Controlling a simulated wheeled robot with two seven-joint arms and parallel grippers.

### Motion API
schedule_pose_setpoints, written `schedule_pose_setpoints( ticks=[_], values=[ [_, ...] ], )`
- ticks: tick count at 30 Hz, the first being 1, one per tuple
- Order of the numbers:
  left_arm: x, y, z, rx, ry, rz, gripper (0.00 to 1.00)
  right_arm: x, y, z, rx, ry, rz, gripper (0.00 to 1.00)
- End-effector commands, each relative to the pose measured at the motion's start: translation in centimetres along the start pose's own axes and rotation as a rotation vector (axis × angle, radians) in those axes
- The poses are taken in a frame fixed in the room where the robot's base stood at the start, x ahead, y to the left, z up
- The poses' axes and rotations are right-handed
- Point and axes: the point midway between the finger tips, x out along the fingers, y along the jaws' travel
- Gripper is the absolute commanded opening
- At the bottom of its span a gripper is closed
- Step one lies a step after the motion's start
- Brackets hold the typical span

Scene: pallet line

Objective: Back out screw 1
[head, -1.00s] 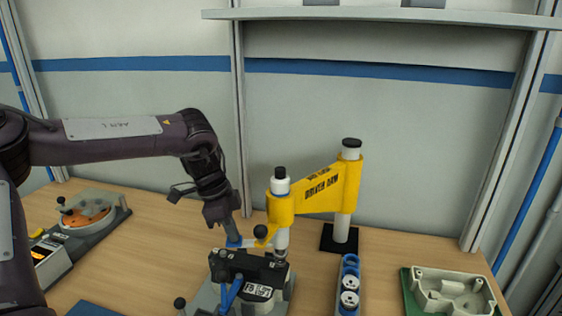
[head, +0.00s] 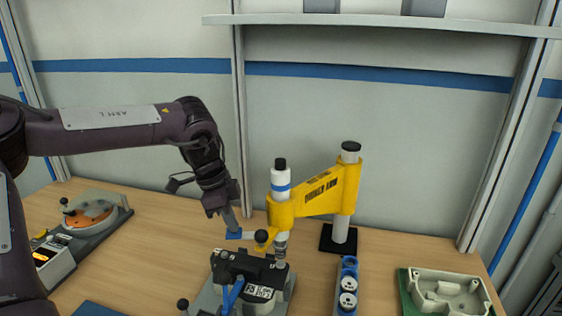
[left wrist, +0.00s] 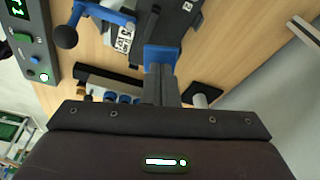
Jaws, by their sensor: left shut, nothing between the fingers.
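My left gripper (head: 234,233) is shut with nothing between its blue fingertips. It points down beside the lever with the dark ball knob (head: 261,237) on the driver; I cannot tell if they touch. The yellow driver arm (head: 318,190) carries an upright white spindle (head: 281,182) with a black cap and a blue band. The spindle's lower end stands over the right end of the dark fixture (head: 245,264), which also shows in the left wrist view (left wrist: 178,20). The shut fingertips show there too (left wrist: 162,58). Screw 1 cannot be made out. My right gripper is out of view.
A grey rack with blue-rimmed round cups (head: 348,283) stands right of the fixture. A pale housing (head: 448,290) lies on a green mat at right. An orange-disc station (head: 90,217) stands at left.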

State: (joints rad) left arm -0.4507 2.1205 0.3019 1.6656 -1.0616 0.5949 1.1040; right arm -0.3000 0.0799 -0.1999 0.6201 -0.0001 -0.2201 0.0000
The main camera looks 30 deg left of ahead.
Motion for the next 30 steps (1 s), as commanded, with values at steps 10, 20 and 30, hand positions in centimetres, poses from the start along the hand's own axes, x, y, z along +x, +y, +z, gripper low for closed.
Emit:
schedule_pose_setpoints(
  ticks=[10, 20, 30],
  values=[
    [-2.8, 0.0, -0.8, 0.002, 0.002, -0.002, 0.0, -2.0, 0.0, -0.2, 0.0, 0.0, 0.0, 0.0],
    [-4.8, -0.1, -1.3, 0.002, 0.002, -0.002, 0.0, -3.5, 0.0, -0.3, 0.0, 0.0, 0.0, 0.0],
    [-4.9, 0.0, -1.3, 0.001, 0.002, -0.002, 0.0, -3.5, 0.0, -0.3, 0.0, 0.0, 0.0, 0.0]
  ],
)
